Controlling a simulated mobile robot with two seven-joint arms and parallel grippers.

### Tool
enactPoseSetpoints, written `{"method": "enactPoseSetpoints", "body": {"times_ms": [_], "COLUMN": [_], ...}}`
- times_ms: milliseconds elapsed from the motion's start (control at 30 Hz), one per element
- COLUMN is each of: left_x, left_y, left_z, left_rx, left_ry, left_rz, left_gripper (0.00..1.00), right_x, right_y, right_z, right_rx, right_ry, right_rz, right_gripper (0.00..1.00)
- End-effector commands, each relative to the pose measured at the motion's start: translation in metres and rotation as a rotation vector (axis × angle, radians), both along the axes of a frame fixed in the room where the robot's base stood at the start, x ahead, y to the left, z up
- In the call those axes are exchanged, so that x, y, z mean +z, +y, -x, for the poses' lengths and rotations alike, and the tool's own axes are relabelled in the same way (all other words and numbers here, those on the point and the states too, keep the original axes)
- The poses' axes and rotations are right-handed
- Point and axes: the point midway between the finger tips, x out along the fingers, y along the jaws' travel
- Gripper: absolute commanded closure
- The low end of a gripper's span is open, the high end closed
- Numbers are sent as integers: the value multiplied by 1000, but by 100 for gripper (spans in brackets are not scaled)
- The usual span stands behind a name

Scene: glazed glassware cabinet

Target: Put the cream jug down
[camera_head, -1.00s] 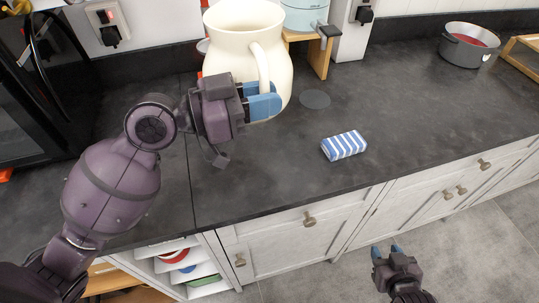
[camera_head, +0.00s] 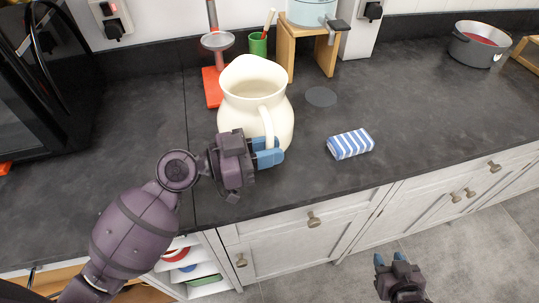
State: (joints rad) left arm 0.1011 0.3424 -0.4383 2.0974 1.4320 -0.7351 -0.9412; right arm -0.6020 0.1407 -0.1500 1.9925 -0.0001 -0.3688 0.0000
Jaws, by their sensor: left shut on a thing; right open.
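The cream jug (camera_head: 243,102) is upright, over or on the dark countertop (camera_head: 300,170) left of the middle of the head view. I cannot tell whether its base touches the counter, as the gripper hides part of its lower side. My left gripper (camera_head: 268,153) is shut on the jug's handle, its blue fingertips at the handle's lower part. My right gripper (camera_head: 391,261) is open and empty, low in front of the cabinet doors.
A blue-and-white striped cloth (camera_head: 350,143) lies right of the jug. A dark round disc (camera_head: 321,96) lies behind it. A red-based stand (camera_head: 213,86), a green cup (camera_head: 258,44) and a wooden stand (camera_head: 309,58) are behind the jug. A grey pot (camera_head: 476,45) stands far right.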

Motion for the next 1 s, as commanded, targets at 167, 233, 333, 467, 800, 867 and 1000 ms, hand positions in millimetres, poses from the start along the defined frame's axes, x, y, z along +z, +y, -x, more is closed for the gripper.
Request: {"method": "enactPoseSetpoints", "body": {"times_ms": [167, 233, 333, 467, 800, 867, 1000], "left_x": [-14, -16, -15, -15, -20, -20, -20], "left_y": [0, 0, 0, 0, 0, 0, 0], "left_z": [0, 0, 0, 0, 0, 0, 0], "left_rx": [1, 1, 0, 0, 0, 0, 0], "left_ry": [-5, -7, -8, -8, -2, -2, -1], "left_rz": [4, 3, 3, 3, 0, 0, 1], "left_gripper": [100, 100, 100, 100, 66, 56, 55], "right_x": [-3, -3, -3, -3, -10, -10, -10], "right_y": [0, 0, 0, 0, 0, -1, -1], "right_z": [1, 1, 1, 1, 3, 3, 3], "right_rx": [0, 0, 0, 0, 0, 0, 2], "right_ry": [3, 3, 3, 4, 11, 11, 11], "right_rz": [0, 0, 0, 0, 1, 1, 2], "right_gripper": [57, 57, 57, 57, 57, 57, 57]}}
